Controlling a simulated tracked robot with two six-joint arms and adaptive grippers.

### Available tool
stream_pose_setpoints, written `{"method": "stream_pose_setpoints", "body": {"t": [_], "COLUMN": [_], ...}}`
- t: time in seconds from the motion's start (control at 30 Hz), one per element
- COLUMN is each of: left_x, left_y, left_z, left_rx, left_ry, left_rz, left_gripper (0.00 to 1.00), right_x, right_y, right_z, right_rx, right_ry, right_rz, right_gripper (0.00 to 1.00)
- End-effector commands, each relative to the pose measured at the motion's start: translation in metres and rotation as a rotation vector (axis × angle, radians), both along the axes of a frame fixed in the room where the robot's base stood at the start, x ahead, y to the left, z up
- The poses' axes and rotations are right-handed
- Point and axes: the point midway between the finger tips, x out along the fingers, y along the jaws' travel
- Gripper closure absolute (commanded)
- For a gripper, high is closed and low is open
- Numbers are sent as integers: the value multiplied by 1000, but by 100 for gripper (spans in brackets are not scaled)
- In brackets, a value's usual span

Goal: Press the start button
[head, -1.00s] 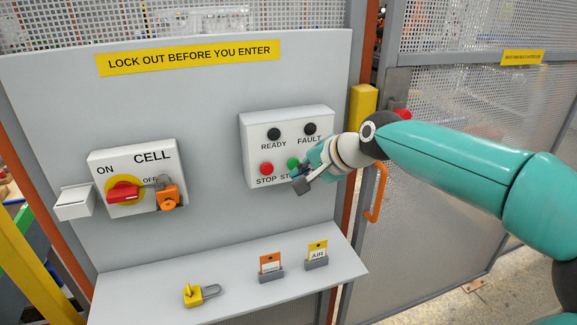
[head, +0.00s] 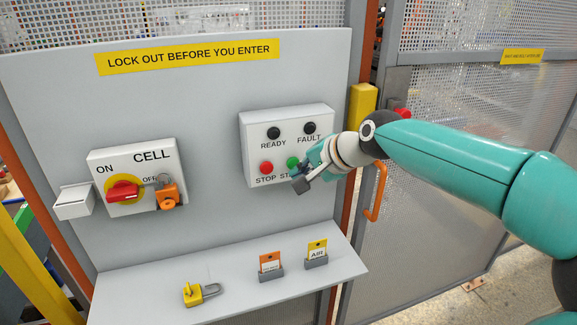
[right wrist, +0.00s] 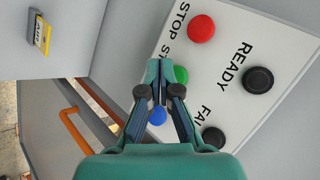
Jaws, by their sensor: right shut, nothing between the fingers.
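The start button is green (head: 293,163) and sits on the white control box (head: 257,122), its label partly hidden by my right gripper. It also shows in the right wrist view (right wrist: 181,75), just beyond the fingers. The red stop button (head: 266,168) is to its left. My right gripper (head: 301,185) is shut and empty, with its fingertips in front of the box, close to the start button and slightly below it. I cannot tell whether the fingertips touch the box. My left gripper is not in view.
A blue button (right wrist: 157,116) shows beside the fingers. The READY (head: 274,133) and FAULT (head: 310,128) lamps are dark. A red CELL switch (head: 123,191) has an orange padlock (head: 168,197) beside it.

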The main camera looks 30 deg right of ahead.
Motion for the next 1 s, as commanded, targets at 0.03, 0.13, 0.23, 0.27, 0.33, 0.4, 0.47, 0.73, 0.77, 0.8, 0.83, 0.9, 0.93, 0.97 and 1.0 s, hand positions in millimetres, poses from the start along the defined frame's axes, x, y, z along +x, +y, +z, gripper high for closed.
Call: {"method": "stream_pose_setpoints", "body": {"t": [0.03,0.13,0.23,0.27,0.33,0.4,0.47,0.73,0.77,0.8,0.83,0.9,0.93,0.97,1.0], "left_x": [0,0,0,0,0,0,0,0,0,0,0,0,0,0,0], "left_y": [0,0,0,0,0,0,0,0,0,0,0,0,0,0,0], "left_z": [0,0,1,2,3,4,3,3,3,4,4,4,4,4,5], "left_rx": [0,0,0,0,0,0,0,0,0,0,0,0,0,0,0], "left_ry": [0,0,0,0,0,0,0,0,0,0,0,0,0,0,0], "left_rz": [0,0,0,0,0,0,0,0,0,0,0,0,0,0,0], "left_gripper": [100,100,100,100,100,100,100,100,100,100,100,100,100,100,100], "right_x": [0,0,2,2,4,6,6,6,6,6,6,7,8,8,8], "right_y": [0,0,0,-1,-1,-1,-2,-1,-1,-1,-1,-2,-2,-2,-2], "right_z": [0,0,1,1,1,1,1,1,1,1,1,1,2,2,2], "right_rx": [0,0,1,0,0,0,0,0,0,0,0,0,0,0,0], "right_ry": [0,0,0,1,1,1,1,0,0,0,0,0,0,0,0], "right_rz": [0,0,1,1,1,1,1,1,1,1,1,1,1,1,1], "right_gripper": [100,100,100,100,100,100,100,100,100,100,100,100,100,100,100]}}
